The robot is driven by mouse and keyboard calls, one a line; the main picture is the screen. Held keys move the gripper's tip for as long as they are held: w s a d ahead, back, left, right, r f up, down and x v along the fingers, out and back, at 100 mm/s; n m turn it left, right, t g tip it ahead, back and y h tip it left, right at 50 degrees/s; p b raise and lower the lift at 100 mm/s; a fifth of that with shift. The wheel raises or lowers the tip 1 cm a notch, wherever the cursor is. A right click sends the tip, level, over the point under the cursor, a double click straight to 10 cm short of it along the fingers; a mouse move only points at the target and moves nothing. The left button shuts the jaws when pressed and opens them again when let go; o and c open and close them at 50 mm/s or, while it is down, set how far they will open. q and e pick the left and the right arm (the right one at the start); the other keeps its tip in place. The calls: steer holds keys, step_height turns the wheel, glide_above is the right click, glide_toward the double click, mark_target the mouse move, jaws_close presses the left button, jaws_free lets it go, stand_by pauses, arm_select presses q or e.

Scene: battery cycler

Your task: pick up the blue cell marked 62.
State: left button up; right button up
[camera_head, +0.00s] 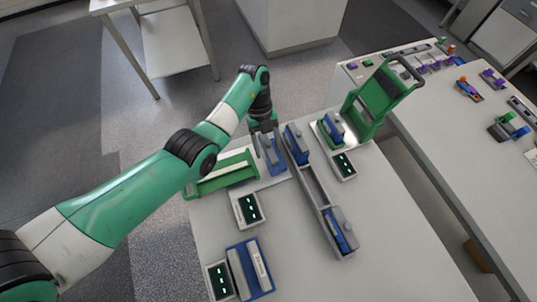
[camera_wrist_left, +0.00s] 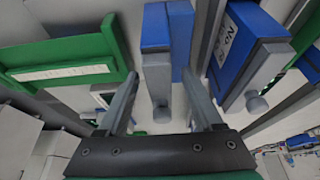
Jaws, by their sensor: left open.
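My left gripper (camera_head: 263,127) is open above the far end of a blue and grey cell (camera_head: 271,155) beside the left green fixture. In the left wrist view, the open fingers (camera_wrist_left: 161,75) are either side of this cell's grey knob end (camera_wrist_left: 158,80); I cannot tell whether they touch it. Another blue cell (camera_wrist_left: 232,45), with partly readable "No" lettering, lies right of the fingers; in the head view it sits at the far end of the grey rail (camera_head: 318,190). No number 62 is legible on any cell. My right gripper is not in view.
The left green fixture (camera_head: 226,172) lies low; the right green fixture (camera_head: 378,98) stands raised beside another blue cell (camera_head: 333,128). Blue cells also sit at the rail's near end (camera_head: 341,232) and front left (camera_head: 250,268). Small displays stand nearby. The table's right front (camera_head: 400,250) is clear.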

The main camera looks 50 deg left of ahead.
arm_select(q)
steer(key=shift+x, duration=1.1)
steer(key=shift+r, duration=0.1)
jaws_close()
stand_by(0.4)
